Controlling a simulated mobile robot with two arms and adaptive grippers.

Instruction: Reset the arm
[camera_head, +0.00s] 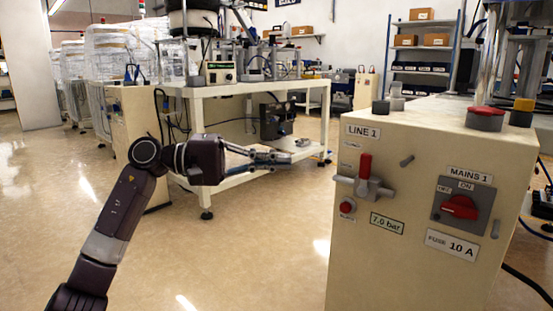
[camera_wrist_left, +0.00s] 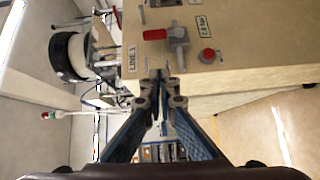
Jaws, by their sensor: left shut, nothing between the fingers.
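My left arm comes in from the left in the head view, and its gripper (camera_head: 288,158) points right toward the control cabinet. The gripper is shut and empty, in front of the white workbench as seen and apart from the cabinet's left edge. In the left wrist view the fingers (camera_wrist_left: 160,78) meet at the tips, with the cabinet's panel behind them. My right gripper is not in view.
The beige control cabinet (camera_head: 360,268) carries a red-handled lever (camera_head: 365,168), a red rotary switch (camera_head: 459,207) and a small red button (camera_head: 347,207). A white workbench (camera_head: 228,89) with machines stands behind. The floor (camera_head: 230,255) between is clear.

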